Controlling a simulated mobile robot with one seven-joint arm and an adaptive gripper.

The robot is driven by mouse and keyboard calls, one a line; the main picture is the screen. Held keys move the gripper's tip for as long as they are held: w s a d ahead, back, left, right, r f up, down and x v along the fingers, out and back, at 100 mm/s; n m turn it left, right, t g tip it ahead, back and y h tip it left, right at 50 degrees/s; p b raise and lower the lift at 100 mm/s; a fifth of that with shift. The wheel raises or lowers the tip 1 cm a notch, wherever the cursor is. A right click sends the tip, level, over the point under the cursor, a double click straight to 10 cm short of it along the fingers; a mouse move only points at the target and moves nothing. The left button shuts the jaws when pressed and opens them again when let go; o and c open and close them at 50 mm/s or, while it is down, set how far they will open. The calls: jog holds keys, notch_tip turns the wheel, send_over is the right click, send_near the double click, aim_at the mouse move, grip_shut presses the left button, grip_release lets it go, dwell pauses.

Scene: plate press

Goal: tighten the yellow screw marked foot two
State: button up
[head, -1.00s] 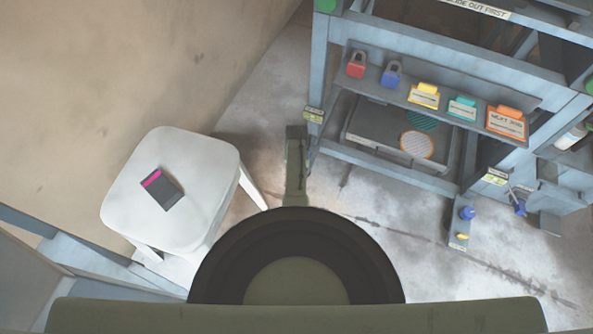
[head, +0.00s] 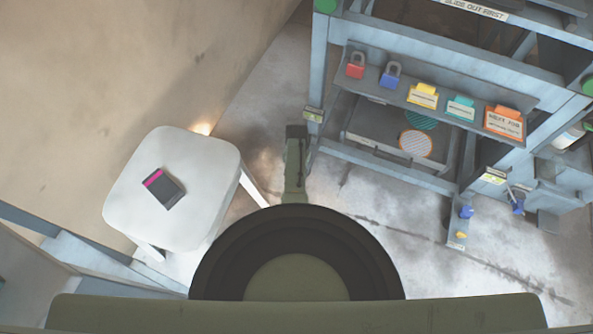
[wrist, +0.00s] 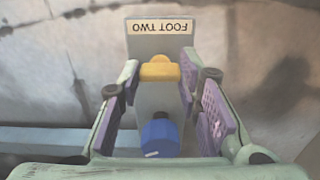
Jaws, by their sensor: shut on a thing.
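In the wrist view the plate marked FOOT TWO (wrist: 160,27) shows upside down at the top. The yellow screw (wrist: 160,72) sits just below it, between the tips of my gripper (wrist: 160,68). The purple-padded fingers stand on both sides of the screw and are shut on it. A blue knob (wrist: 159,138) lies nearer the camera, between the fingers with gaps at its sides. In the head view my arm covers the gripper and this screw.
Another foot with a blue knob (head: 466,212) and a small yellow screw (head: 460,235) stands at the right. A shelf (head: 375,85) above holds padlocks and coloured tags. A white stool (head: 205,180) with a dark device (head: 163,188) stands left.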

jog(key=o, duration=1.1)
jog(key=shift+o, duration=0.2)
notch_tip(320, 180, up, 12)
dwell(0.4)
